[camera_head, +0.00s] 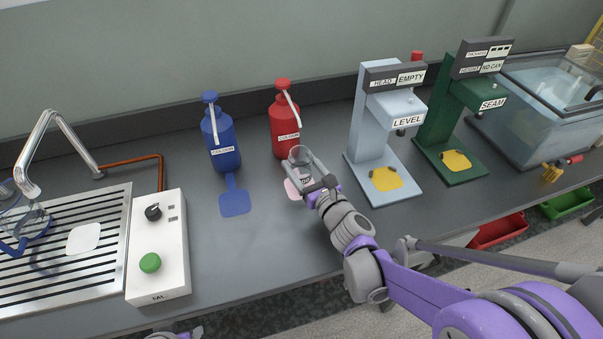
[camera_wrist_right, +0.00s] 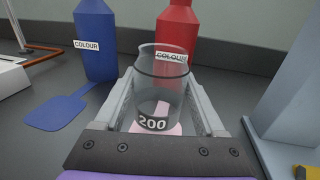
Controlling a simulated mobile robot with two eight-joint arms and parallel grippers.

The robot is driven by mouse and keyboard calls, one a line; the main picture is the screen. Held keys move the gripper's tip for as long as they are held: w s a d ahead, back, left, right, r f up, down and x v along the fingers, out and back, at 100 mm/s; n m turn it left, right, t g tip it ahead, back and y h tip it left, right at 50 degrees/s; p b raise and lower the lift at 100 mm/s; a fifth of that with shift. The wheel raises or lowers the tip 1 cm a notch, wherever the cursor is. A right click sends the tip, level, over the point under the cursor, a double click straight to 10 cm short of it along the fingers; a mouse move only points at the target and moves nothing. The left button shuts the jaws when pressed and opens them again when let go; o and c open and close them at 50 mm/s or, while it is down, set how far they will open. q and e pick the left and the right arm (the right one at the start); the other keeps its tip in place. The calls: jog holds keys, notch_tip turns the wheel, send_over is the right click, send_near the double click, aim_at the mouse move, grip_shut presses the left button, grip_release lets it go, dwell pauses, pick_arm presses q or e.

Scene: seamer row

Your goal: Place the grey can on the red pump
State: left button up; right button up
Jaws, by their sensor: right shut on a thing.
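My right gripper (camera_head: 309,175) is shut on a clear glass beaker (camera_wrist_right: 160,88) with a dark "200" band. The beaker also shows in the head view (camera_head: 301,156), upright in front of the red pump (camera_head: 284,125). The red pump (camera_wrist_right: 177,40) stands behind it, marked "COLOUR". The pump's pink pad (camera_head: 292,188) lies below the beaker, partly hidden by the gripper; whether the beaker touches it I cannot tell. I see no grey can. Only a grey and purple sliver of my left arm shows at the bottom edge of the head view.
A blue pump (camera_head: 221,140) with a blue pad (camera_head: 235,202) stands left of the red one. A pale blue levelling stand (camera_head: 370,130) and a green seamer (camera_head: 440,125) stand right. A white scale box (camera_head: 157,245) and a sink drainer (camera_head: 65,275) are left.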

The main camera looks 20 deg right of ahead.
aim_at(306, 179)
notch_tip(306, 179, down, 3)
jog(key=shift+f+b, duration=0.15)
jog(key=shift+b, duration=0.25)
jog(key=shift+s+f, duration=0.1)
jog(key=o, duration=1.3)
jog(key=shift+s+d, duration=0.1)
jog(key=shift+s, duration=0.05)
jog(key=v, duration=1.1)
jog(key=shift+s+d, duration=0.1)
jog(key=shift+s, duration=0.25)
